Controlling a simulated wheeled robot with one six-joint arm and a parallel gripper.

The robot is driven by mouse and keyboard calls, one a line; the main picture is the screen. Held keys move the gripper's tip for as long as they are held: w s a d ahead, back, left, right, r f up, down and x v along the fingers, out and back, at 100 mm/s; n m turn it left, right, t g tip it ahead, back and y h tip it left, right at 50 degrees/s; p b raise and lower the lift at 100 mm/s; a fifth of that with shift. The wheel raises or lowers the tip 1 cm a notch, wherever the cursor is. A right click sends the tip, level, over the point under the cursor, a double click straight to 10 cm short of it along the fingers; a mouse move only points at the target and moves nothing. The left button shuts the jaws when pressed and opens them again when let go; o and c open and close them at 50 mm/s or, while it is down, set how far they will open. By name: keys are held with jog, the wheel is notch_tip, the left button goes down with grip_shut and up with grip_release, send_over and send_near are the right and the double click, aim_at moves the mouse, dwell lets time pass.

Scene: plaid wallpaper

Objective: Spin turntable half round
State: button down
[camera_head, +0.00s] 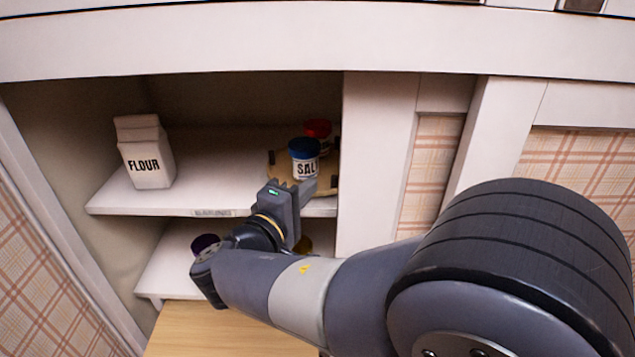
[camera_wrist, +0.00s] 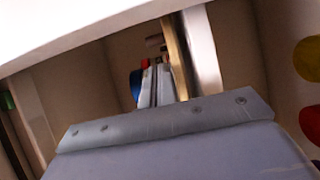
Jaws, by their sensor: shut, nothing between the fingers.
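The turntable (camera_head: 279,173) is a round tan disc with dark upright pegs at its edge, at the right end of the upper cupboard shelf. A white salt jar with a blue lid (camera_head: 305,160) stands on it, with a red-lidded jar (camera_head: 318,129) behind. My gripper (camera_head: 308,187) is shut and empty at the turntable's front edge, just below the salt jar. I cannot tell whether it touches the disc. In the wrist view the shut fingers (camera_wrist: 157,82) point toward the blue lid (camera_wrist: 136,84) and the red lid (camera_wrist: 145,63). My gripper hides part of the disc's front.
A flour carton (camera_head: 146,152) stands at the left of the upper shelf (camera_head: 200,198). A white cabinet panel (camera_head: 372,150) closes in the turntable's right side. The shelf between carton and turntable is clear.

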aim_at(332, 184)
jog(key=shift+w+d, duration=0.2)
jog(key=shift+d, duration=0.9)
jog(key=shift+d+f+b, duration=0.25)
jog(key=shift+d+b, duration=0.45)
jog(key=shift+b, duration=0.3)
jog(key=shift+w+d+r+b, duration=0.15)
jog(key=shift+d+b, duration=0.25)
jog(key=shift+w+d+r+b, duration=0.1)
jog(key=shift+d+b, duration=0.25)
jog(key=shift+a, duration=0.1)
